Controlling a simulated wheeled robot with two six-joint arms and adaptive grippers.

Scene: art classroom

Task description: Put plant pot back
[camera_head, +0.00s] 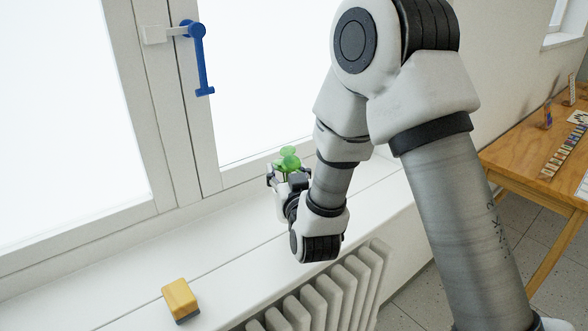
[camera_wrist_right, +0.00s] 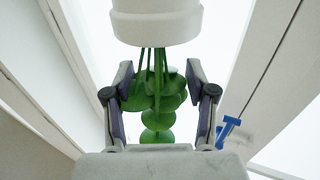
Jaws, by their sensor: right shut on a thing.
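The plant pot is white with round green leaves; the leaves (camera_head: 287,160) show above my right gripper (camera_head: 287,183) in the head view. In the right wrist view the white pot (camera_wrist_right: 157,22) is at the top, with its green leaves between the two fingers of my right gripper (camera_wrist_right: 160,95). My right gripper is shut on the plant pot near the window, over the white window sill (camera_head: 225,240). My gripper hides most of the pot in the head view, and I cannot tell whether its base touches the sill. My left gripper is out of view.
A yellow block with a grey underside (camera_head: 180,299) lies on the sill at the lower left. A blue window handle (camera_head: 199,60) sticks out from the frame. A white radiator (camera_head: 330,300) is below the sill. A wooden table (camera_head: 530,160) stands at the right.

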